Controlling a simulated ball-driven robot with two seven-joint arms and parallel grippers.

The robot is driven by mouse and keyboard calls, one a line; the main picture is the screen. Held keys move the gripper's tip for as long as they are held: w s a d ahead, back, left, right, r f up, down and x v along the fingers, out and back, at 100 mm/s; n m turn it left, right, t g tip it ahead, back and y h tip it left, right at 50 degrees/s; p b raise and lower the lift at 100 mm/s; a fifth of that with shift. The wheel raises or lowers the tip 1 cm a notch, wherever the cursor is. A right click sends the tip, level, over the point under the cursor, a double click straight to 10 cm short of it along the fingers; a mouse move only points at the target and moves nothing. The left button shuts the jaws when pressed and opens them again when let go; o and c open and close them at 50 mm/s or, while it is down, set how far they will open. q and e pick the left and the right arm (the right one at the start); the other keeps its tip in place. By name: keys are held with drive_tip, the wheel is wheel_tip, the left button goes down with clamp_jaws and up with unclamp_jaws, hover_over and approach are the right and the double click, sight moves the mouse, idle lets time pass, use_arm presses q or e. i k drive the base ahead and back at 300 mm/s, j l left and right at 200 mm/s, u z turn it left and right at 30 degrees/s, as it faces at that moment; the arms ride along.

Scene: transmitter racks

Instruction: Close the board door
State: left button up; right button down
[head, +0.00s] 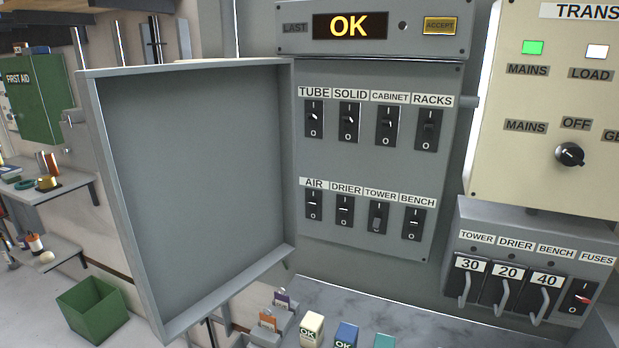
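The board door (190,185) is a grey metal panel with a raised rim, seen from its inner side. It stands open, swung out to the left of the switch board (375,232), with its right edge along the board's left side. The board is uncovered and carries two rows of black rocker switches, labelled TUBE, SOLID, CABINET, RACKS above and AIR, DRIER, TOWER, BENCH below. Neither of my grippers shows in the head view.
An OK display (348,25) sits above the board. A cream transfer panel (555,100) and a fuse box (530,265) with levers project at the right. Small coloured blocks (346,335) stand on a shelf below. A green bin (93,308) is at lower left.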

sight(196, 161)
drive_tip(key=i+j+z, duration=0.15)
drive_tip(key=j+z, duration=1.25)
drive_tip(key=j, duration=0.5)
drive_tip(key=k+j+z, duration=0.1)
drive_tip(key=j, duration=0.35)
drive_tip(key=k+j, duration=0.1)
drive_tip(key=j, duration=0.35)
drive_tip(key=k+j+z, duration=0.1)
drive_tip(key=j, duration=0.4)
